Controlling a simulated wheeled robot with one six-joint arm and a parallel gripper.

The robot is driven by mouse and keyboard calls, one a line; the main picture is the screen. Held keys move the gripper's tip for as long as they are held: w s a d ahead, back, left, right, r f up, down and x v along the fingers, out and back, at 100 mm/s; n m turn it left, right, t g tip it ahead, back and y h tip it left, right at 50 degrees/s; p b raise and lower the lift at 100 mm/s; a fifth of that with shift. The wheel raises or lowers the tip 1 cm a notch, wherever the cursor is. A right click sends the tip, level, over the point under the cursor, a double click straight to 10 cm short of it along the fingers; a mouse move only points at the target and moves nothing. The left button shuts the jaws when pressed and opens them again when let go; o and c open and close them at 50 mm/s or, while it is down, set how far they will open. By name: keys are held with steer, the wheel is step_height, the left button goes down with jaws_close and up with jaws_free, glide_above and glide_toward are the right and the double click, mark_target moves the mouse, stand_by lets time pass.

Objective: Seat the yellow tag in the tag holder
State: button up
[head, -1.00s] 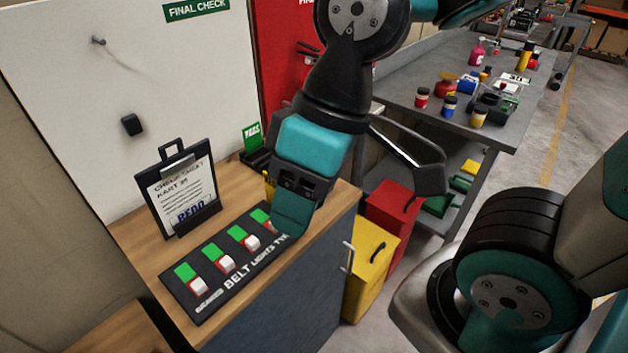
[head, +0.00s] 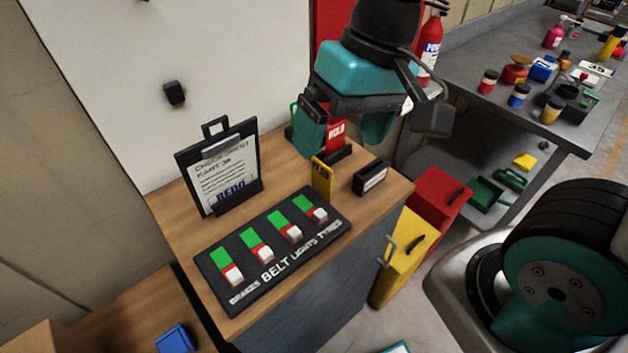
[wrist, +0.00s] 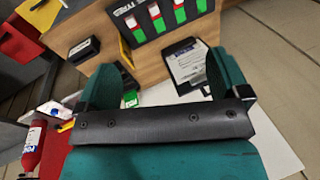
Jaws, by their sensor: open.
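The yellow tag (head: 322,180) stands upright on the wooden cabinet top, just behind the right end of the switch board. In the wrist view only a sliver of it (wrist: 125,50) shows beside the left finger. A small black block with a white label (head: 370,178), which looks like the tag holder, stands to its right, apart from it; it also shows in the wrist view (wrist: 83,48). My gripper (head: 343,135) is open and empty, above and behind the yellow tag. Its two teal fingers are spread wide in the wrist view (wrist: 163,62).
A black switch board (head: 272,248) with several red-white switches lies in front. A clipboard (head: 218,172) stands at left. A red HOLD tag (head: 335,134) and a green tag (head: 294,113) stand behind my fingers. Yellow (head: 405,258) and red (head: 437,200) bins stand right of the cabinet.

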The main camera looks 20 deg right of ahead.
steer(key=w+d+f+m+h, duration=0.2)
steer(key=w+m, duration=0.5)
steer(key=m+h, duration=0.1)
steer(key=m, duration=0.8)
glide_above(322, 174)
step_height(322, 174, down, 3)
steer(key=f, duration=0.3)
steer(key=f+p, duration=0.1)
steer(key=f, duration=0.3)
steer(key=w+f, duration=0.1)
steer(key=f, duration=0.2)
steer(key=shift+d+f+p, duration=0.15)
steer(key=shift+f+p, duration=0.15)
steer(key=shift+f, duration=0.1)
steer(key=shift+s+f+p, duration=0.2)
steer(key=shift+f+p, duration=0.85)
steer(key=shift+f, duration=2.15)
steer(key=c, duration=1.1)
steer(key=shift+o, duration=0.2)
steer(key=shift+r, duration=0.1)
